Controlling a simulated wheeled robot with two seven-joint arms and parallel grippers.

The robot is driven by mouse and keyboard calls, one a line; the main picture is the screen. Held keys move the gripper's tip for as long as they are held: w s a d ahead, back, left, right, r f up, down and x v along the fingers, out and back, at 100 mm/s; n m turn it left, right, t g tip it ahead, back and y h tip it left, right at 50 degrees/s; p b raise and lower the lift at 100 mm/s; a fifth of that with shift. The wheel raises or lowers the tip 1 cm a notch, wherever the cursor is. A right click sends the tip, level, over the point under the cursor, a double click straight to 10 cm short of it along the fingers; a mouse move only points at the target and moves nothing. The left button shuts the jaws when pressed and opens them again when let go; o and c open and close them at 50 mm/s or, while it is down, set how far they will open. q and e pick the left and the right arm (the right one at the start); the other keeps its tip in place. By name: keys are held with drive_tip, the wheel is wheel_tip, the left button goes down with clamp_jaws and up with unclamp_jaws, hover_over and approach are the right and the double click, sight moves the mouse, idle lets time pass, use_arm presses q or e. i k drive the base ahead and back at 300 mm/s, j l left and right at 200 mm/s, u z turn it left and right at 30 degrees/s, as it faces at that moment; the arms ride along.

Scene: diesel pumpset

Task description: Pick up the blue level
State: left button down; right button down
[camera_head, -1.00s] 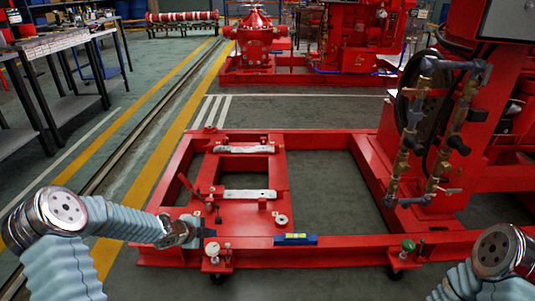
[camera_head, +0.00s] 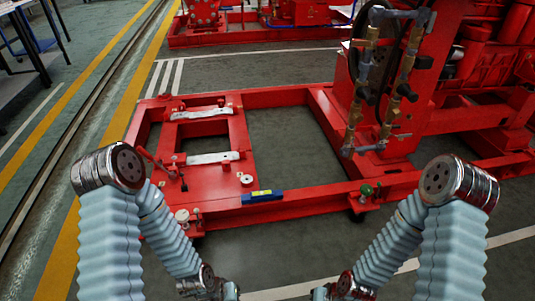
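The blue level (camera_head: 262,197) has a yellow-green patch. It lies lengthwise on the front beam of the red frame (camera_head: 292,211), left of the green knob. My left arm comes down from the left, and its end (camera_head: 215,288) is low at the bottom edge, below and left of the level. My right arm's end (camera_head: 340,289) is low at the bottom edge, below and right of the level. Both wrists are apart from the level. The fingers of both grippers are cut off by the bottom edge.
A white knob (camera_head: 182,216) and a green knob (camera_head: 366,190) stand at the frame's front. Two metal bars lie on the frame's left plate. A red engine unit with brass pipes (camera_head: 401,92) stands at right. Grey floor is open in front.

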sight(270, 195)
drive_tip(key=i+j+z, duration=0.1)
drive_tip(key=i+j, duration=0.6)
drive_tip(key=i, duration=0.2)
drive_tip(key=z, duration=0.05)
